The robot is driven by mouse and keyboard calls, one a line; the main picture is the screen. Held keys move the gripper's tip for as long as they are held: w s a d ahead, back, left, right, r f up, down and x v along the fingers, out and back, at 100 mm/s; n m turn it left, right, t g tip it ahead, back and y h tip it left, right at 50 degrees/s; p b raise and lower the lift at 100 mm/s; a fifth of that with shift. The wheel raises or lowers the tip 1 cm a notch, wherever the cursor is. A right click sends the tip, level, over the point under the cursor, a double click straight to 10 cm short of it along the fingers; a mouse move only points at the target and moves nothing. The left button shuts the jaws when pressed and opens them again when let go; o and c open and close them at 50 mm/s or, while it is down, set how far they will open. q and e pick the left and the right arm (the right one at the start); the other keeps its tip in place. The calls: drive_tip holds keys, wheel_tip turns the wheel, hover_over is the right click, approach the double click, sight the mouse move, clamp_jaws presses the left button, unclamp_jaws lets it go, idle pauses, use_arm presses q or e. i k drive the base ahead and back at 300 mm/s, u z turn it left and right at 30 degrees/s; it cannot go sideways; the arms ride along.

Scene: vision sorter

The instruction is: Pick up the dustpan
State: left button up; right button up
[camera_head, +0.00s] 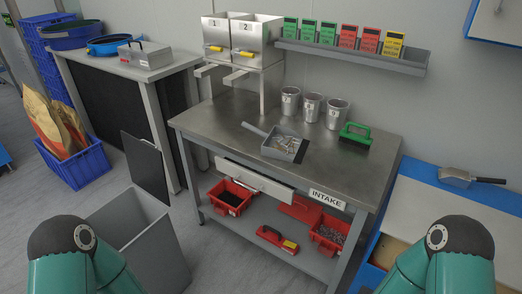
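Two things look like a dustpan, and I cannot tell which one is meant. A grey metal pan (269,152) lies on the steel table, with a handle pointing to the upper left and small metal pieces in it. A smaller metal scoop (455,176) with a black handle lies on the blue-edged bench at the right, its handle pointing right. A green-handled tool, perhaps a brush (355,134), rests near the table's right edge. My two teal arms show at the bottom left and bottom right. Neither gripper is in view, and nothing is touching either pan.
The steel table (225,124) carries several metal cups at the back, below a shelf of coloured cards (350,57). Two numbered hoppers (243,40) stand at its back left. A grey bin (150,245) with a raised lid stands at front left. The table's front left is clear.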

sight(283, 142)
drive_tip(key=z, duration=0.15)
drive_tip(key=i, duration=0.9)
drive_tip(key=u, duration=1.15)
drive_tip(key=k, duration=0.15)
drive_tip(key=z, duration=0.4)
